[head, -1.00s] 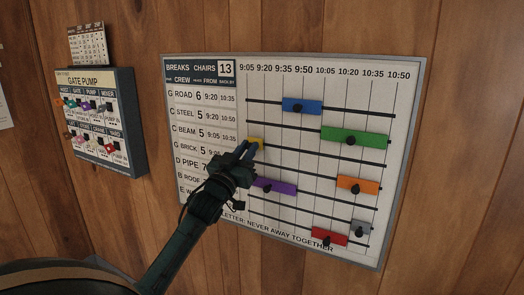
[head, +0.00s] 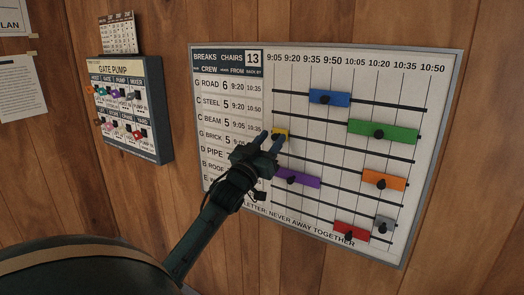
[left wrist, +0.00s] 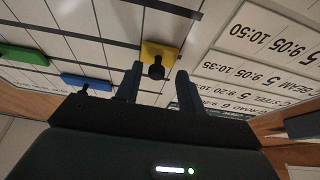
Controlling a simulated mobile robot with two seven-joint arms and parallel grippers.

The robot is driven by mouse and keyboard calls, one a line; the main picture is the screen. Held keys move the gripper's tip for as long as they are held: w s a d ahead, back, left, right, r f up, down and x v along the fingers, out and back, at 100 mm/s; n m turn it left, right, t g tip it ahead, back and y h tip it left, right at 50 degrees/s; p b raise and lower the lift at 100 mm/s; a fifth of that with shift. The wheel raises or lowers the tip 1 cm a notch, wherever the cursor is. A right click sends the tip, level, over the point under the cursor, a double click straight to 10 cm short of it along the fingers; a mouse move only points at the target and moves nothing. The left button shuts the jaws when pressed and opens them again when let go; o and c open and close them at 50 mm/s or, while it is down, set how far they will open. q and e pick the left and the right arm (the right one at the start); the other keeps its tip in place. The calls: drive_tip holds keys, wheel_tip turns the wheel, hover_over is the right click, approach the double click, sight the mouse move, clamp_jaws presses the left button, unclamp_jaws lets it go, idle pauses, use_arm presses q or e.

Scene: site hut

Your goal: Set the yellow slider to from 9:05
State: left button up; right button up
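The yellow slider (head: 282,133) sits on the third rail of the breaks board (head: 452,90). It is at the rail's left end, about under the 9:05 heading, beside the printed crew rows. In the left wrist view the yellow slider (left wrist: 161,50) shows upside down with its black knob towards me. My left gripper (head: 272,142) is at the slider. In the left wrist view its two fingers (left wrist: 158,84) stand apart on either side of the knob, with gaps visible on both sides. My right gripper is not in view.
Blue (head: 329,97), green (head: 398,132), purple (head: 303,181), orange (head: 397,183), red (head: 351,231) and grey (head: 383,222) sliders sit on the other rails. A gate pump board (head: 165,115) with hanging tags and a calendar (head: 118,38) are to the left.

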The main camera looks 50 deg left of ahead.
use_arm(q)
drive_tip(key=b+v, duration=0.1)
drive_tip(key=v, duration=1.2)
drive_tip(key=shift+b, duration=0.4)
